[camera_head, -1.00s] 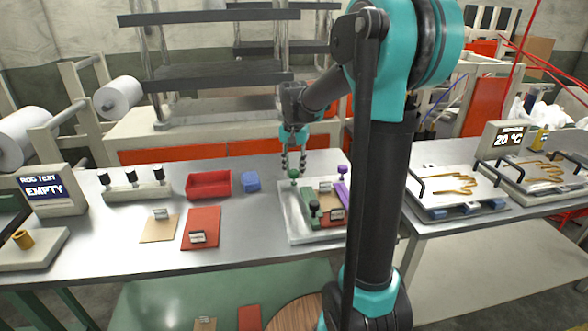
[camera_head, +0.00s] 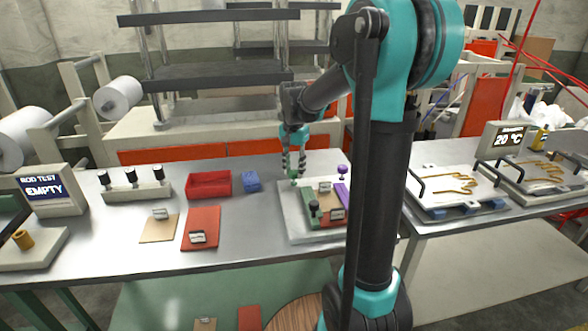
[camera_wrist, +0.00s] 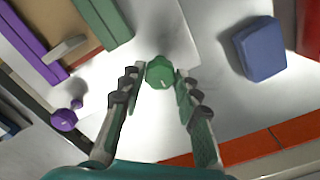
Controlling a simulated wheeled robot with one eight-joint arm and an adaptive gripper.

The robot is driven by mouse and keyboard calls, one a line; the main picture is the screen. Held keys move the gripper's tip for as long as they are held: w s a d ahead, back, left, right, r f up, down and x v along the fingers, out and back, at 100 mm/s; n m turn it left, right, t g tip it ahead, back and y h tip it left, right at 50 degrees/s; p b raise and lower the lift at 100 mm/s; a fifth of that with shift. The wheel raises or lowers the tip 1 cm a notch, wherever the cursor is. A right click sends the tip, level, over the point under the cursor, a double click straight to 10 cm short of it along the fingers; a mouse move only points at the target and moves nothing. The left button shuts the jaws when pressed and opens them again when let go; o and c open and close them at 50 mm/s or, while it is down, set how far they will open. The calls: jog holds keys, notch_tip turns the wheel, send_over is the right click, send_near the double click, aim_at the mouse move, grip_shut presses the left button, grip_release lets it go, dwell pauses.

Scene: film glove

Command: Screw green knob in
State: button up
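The green knob (camera_head: 294,177) is at the far left corner of the pale fixture plate (camera_head: 291,222). It also shows in the wrist view (camera_wrist: 160,72), round and seen from above. My gripper (camera_head: 293,172) points down over it. In the wrist view my gripper's fingers (camera_wrist: 160,82) are apart, one on each side of the knob near the tips, with narrow visible gaps. The knob's lower part and any thread are hidden. The plate also carries a green bar (camera_wrist: 103,15) and a purple bar (camera_wrist: 30,40).
A purple knob (camera_head: 342,170) stands at the plate's far right, and a dark knob (camera_head: 314,207) at the front. A blue block (camera_head: 251,181) and red bin (camera_head: 209,184) lie left of the plate. A rack with several black knobs (camera_head: 131,175) stands farther left.

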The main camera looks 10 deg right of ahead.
aim_at(294, 172)
jog(key=o, duration=0.4)
jog(key=shift+o, duration=0.2)
jog(key=shift+r, duration=0.15)
notch_tip(294, 172, up, 12)
jog(key=shift+s, duration=0.1)
dwell(0.4)
